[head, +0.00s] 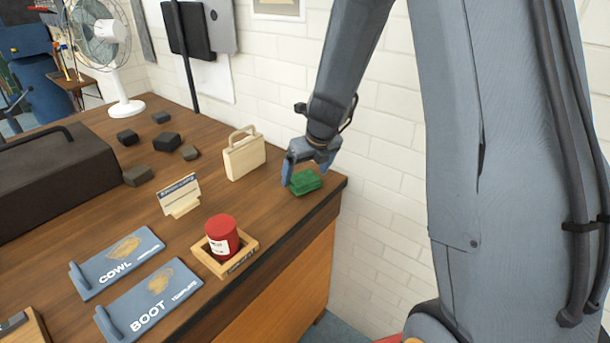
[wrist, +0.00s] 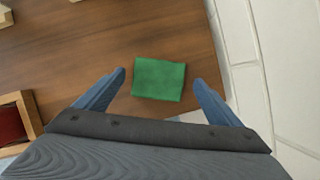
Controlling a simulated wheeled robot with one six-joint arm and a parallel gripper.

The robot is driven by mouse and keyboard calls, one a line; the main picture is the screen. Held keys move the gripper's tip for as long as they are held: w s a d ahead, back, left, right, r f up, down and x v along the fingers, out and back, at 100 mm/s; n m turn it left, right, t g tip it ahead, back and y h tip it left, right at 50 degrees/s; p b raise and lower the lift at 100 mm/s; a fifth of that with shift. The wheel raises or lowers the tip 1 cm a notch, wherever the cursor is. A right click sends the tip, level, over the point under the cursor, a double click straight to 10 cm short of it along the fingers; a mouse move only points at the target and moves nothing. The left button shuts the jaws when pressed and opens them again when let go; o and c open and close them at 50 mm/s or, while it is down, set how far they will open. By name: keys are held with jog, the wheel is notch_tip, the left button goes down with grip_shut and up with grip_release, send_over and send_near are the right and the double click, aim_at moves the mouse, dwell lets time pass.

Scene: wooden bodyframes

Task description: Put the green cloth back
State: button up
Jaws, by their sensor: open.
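The green cloth (head: 305,182) is a small folded block lying on the wooden table near its right corner in the head view. In the wrist view the cloth (wrist: 159,80) lies flat, roughly square, between and slightly beyond the fingertips. My gripper (head: 304,172) is open and points down at the cloth; in the wrist view its two blue fingers (wrist: 160,80) stand on either side with a gap to the cloth. Whether the fingertips reach the table's height is hard to tell.
A red can (head: 222,236) stands in a square wooden tray (head: 250,246). A small wooden case (head: 245,157) stands left of the cloth. Blue BOOT (head: 155,302) and COWL (head: 117,262) templates lie at the front. A white brick wall (head: 385,165) is close on the right.

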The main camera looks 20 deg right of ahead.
jog(key=a+v, duration=0.1)
jog(key=v, duration=0.9)
jog(key=s+f+n+g, duration=0.1)
jog(key=s+n, duration=0.9)
jog(key=n, duration=0.6)
jog(key=s+f+n+g+h, duration=0.1)
jog(key=s+f+n, duration=0.1)
jog(key=s+n, duration=0.8)
jog(key=n, duration=0.7)
jog(key=shift+s+a+f+g, duration=0.15)
jog(key=shift+s+a+g, duration=0.05)
jog(key=shift+a+g, duration=0.1)
jog(key=shift+f+b, duration=0.8)
jog(key=shift+f, duration=0.45)
jog(key=shift+w, duration=0.1)
